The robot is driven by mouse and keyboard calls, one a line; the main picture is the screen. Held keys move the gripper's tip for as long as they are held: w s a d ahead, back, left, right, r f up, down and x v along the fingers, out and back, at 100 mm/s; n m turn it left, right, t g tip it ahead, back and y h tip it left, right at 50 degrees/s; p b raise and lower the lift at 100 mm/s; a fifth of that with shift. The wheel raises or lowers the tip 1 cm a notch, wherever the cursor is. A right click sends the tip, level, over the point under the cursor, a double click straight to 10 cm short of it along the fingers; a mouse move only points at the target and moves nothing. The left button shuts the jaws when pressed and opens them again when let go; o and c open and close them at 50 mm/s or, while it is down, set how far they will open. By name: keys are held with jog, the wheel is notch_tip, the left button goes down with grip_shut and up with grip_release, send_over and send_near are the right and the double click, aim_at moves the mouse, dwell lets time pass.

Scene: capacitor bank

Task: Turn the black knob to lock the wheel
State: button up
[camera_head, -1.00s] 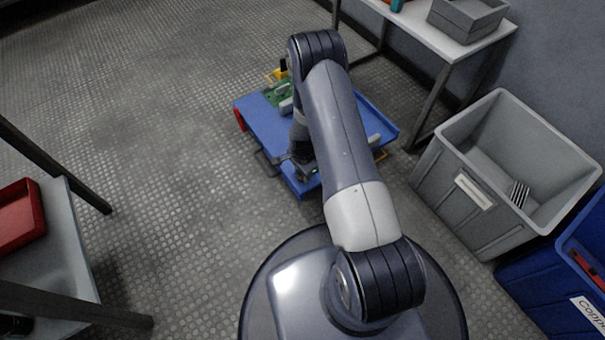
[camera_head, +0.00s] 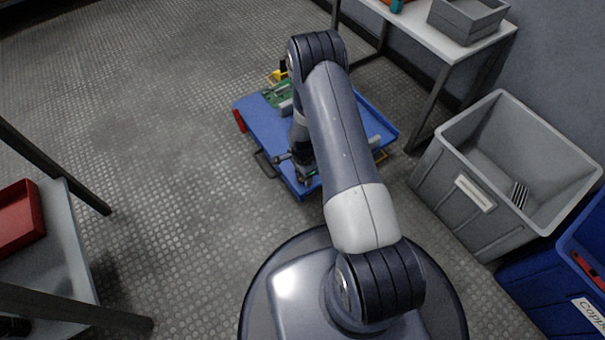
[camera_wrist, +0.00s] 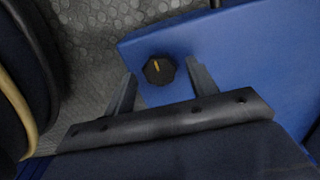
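The black knob (camera_wrist: 159,69) is many-sided with a yellow mark line on top. It sits on the blue surface of the cart (camera_wrist: 240,45), near its edge, in the wrist view. My gripper (camera_wrist: 162,72) is open, with one finger on each side of the knob. A gap shows between the knob and each finger; I cannot tell the height of the fingertips over it. In the head view, my gripper (camera_head: 303,172) is at the near edge of the blue cart (camera_head: 262,125), and the knob cannot be made out. Which wheel the knob locks cannot be told.
A green board (camera_head: 277,96) and a yellow item (camera_head: 279,74) lie on the cart's far part. A grey bin (camera_head: 455,205) and a blue bin (camera_head: 535,285) stand to the right. A table (camera_head: 440,42) stands behind.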

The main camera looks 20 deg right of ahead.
notch_tip(320, 180, up, 11)
jog(key=p, duration=0.4)
jog(key=shift+f, duration=0.1)
dwell(0.3)
notch_tip(320, 180, down, 11)
jog(key=b, duration=0.4)
jog(key=shift+f, duration=0.1)
jog(key=shift+r, duration=0.2)
jog(key=shift+r, duration=0.1)
